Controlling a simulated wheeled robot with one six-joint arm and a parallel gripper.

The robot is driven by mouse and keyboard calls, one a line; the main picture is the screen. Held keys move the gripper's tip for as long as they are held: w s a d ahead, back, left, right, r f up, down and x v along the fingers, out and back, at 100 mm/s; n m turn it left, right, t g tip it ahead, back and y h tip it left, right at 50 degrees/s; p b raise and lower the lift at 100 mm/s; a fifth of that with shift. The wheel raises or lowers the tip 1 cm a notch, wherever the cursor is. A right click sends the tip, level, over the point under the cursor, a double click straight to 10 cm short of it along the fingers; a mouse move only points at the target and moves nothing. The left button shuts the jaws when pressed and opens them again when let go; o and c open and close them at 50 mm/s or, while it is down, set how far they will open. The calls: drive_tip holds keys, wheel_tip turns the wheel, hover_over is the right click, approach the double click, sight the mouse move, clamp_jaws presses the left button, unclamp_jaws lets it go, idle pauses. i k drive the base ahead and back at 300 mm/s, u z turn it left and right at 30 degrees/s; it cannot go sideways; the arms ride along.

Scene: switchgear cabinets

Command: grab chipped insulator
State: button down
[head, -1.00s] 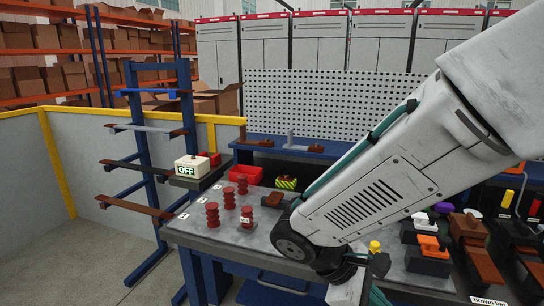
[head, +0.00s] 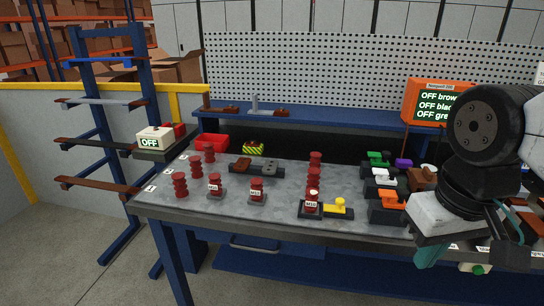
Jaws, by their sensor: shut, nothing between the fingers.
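Several dark red ribbed insulators stand upright on the grey bench top (head: 285,205). Loose ones on the left include a front one (head: 179,184), a middle one (head: 195,167) and a back one (head: 209,152). Two with white labels (head: 214,184) (head: 256,190) stand nearer the bench middle. More stand in a row to their right (head: 315,160) (head: 312,180), the front one labelled (head: 311,202) beside a yellow-handled part. I cannot tell which insulator is chipped. My gripper (head: 511,250) is at the lower right, partly seen, shut and empty, well away from the insulators.
A red bin (head: 211,141), a yellow-black striped block (head: 253,148) and an OFF box (head: 154,137) are at the back left. Switch parts with coloured handles (head: 386,207) crowd the right, below an orange display (head: 438,101).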

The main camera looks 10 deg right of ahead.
sight(311, 206)
drive_tip(key=z, duration=3.35)
drive_tip(key=k, duration=1.8)
drive_tip(key=u, duration=1.6)
